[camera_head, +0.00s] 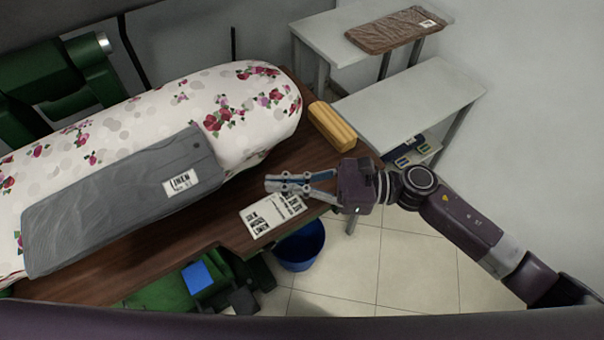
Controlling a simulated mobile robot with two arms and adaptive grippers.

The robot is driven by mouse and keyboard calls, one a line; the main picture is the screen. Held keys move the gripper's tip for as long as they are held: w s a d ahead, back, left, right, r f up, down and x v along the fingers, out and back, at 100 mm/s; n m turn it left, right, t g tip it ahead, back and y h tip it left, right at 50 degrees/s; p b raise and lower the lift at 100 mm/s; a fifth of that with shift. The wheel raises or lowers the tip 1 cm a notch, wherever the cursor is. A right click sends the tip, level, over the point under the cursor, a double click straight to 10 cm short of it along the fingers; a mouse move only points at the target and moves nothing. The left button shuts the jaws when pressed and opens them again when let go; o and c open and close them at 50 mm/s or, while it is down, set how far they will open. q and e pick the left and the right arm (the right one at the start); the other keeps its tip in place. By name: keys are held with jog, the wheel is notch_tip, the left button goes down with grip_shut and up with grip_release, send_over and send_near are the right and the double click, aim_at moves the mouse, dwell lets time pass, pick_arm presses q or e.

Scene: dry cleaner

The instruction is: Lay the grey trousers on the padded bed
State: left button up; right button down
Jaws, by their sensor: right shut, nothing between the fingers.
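The grey trousers (110,215), folded into a long flat strip with a white "LINEN" tag, lie along the front side of the padded bed (265,85). The bed is white with a floral print. The trousers' upper part rests on the bed, and their front edge reaches down toward the brown wooden board (230,222). Whether that edge touches the board I cannot tell. My right gripper (268,183) is shut and empty, to the right of the trousers and apart from them, over the board near its right part. My left gripper is not in view.
A printed card (272,214) lies on the board below my right gripper. A yellow block (332,126) sits at the board's right end. A blue bucket (300,246) stands on the floor. White tables (410,100) stand at back right, one holding a brown wrapped item (396,30).

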jog(key=p, duration=0.2)
send_near(208, 181)
jog(key=w+a+f, duration=0.1)
jog(key=a, duration=0.1)
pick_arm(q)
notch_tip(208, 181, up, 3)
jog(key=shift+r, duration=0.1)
pick_arm(e)
jog(key=shift+w+a+f, duration=0.15)
jog(key=shift+a+f, duration=0.3)
jog(key=shift+a, duration=0.3)
jog(key=a+b, duration=0.2)
jog(key=a, duration=0.5)
jog(key=shift+w+a, duration=0.15)
jog(key=shift+a, duration=0.1)
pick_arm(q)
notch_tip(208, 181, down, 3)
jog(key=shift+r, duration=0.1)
pick_arm(e)
jog(key=shift+d, duration=0.1)
